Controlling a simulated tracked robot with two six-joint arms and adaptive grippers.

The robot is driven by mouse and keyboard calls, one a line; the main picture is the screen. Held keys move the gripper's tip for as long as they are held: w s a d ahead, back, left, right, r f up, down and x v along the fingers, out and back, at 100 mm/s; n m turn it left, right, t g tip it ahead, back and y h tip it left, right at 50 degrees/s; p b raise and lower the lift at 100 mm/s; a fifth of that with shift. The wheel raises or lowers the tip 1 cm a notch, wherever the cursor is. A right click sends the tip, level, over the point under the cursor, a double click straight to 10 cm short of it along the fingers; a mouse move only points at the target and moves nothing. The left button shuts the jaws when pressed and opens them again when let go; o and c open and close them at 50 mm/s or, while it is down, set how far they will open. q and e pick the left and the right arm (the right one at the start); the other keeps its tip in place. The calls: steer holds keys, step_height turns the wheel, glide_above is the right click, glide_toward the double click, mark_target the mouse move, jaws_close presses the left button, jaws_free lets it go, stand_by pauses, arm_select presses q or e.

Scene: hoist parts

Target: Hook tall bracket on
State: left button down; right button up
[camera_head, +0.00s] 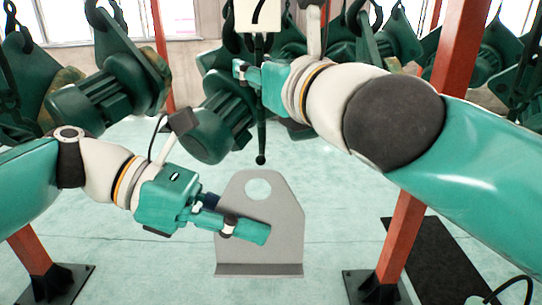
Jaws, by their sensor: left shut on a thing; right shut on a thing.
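The tall bracket (285,215) is a grey upright plate with a rounded top, a round hole near the top and a flat foot below. It is in the middle of the head view. My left gripper (240,230) is shut on the bracket's left and middle part, below the hole, and its fingers hide some of the plate. A dark hook rod (261,135) hangs above the bracket and ends in a small ball, apart from and a little above the plate. My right gripper (243,70) is shut on the upper part of this hook; the grip is largely hidden.
A white plate marked 7 (262,14) sits above the hook. Green hoists (105,92) hang behind on both sides. Red posts (404,235) stand on dark feet at left and right. A black mat (435,265) lies at right. The pale green floor is mostly clear.

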arm_select(q)
steer(key=shift+r, duration=0.1)
stand_by(0.3)
steer(key=w, duration=0.6)
steer(key=shift+w+f+n, duration=0.35)
steer(key=shift+w+n, duration=0.05)
stand_by(0.7)
steer(key=shift+w+f, duration=0.2)
steer(key=shift+w, duration=0.6)
stand_by(0.5)
steer(key=shift+w+f, duration=0.35)
steer(key=shift+w, duration=0.2)
stand_by(0.5)
steer(key=shift+w, duration=0.25)
stand_by(0.5)
steer(key=shift+w+f+m, duration=0.3)
steer(key=shift+w+m, duration=0.1)
steer(key=shift+w, duration=0.15)
steer(key=shift+w, duration=0.25)
stand_by(0.4)
steer(key=shift+w+f, duration=0.1)
steer(key=shift+w, duration=0.2)
